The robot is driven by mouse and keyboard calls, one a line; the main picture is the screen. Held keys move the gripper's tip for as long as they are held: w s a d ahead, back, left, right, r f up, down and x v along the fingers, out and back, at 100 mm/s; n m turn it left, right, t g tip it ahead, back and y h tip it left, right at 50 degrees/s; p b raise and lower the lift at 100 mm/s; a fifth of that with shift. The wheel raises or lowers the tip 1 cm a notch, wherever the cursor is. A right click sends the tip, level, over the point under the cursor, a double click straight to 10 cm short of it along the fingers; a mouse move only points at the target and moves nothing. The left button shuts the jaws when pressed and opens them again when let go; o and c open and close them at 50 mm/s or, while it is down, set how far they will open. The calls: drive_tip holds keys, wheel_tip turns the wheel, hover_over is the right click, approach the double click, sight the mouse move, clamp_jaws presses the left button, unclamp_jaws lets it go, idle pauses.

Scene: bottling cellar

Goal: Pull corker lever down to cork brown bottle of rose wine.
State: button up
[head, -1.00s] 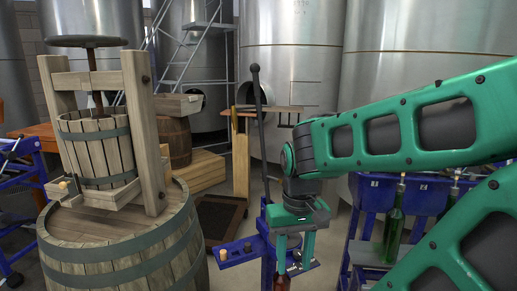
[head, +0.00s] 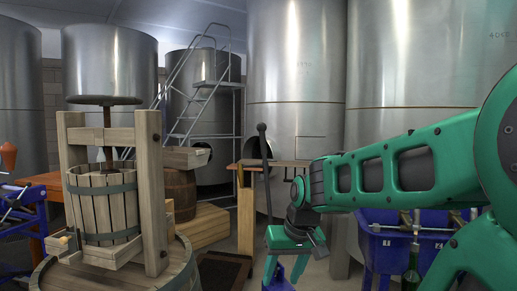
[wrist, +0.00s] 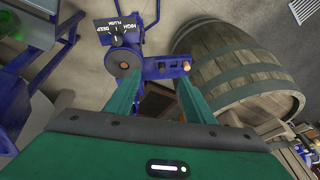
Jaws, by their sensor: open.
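The corker lever (head: 265,165) is a thin dark rod with a ball on top, standing nearly upright left of my gripper in the head view. My gripper (head: 283,280) is open, fingers pointing down, beside the lever's lower part. In the wrist view my gripper (wrist: 160,85) spans empty space, with the blue corker (wrist: 160,66) beyond the fingertips. The corker has a round dark disc (wrist: 122,62) and a label reading HIGH, DEEP, FLUSH. I cannot make out the brown bottle in either current view.
A wooden basket press (head: 105,205) stands on a barrel (head: 175,275) at the left; the barrel also shows in the wrist view (wrist: 235,75). A blue rack (head: 380,240) and a green bottle (head: 411,280) are at the right. Large steel tanks (head: 295,70) fill the back.

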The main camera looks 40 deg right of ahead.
drive_tip(key=w+d+r+t+h, duration=0.1)
drive_tip(key=w+d+r+t, duration=0.4)
drive_tip(key=w+d+r, duration=0.45)
drive_tip(key=n+t, duration=0.2)
drive_tip(key=t, duration=0.7)
approach(265, 128)
drive_tip(key=w, duration=0.9)
drive_tip(key=w+d, duration=0.1)
drive_tip(key=w, duration=0.2)
drive_tip(key=shift+w, duration=0.2)
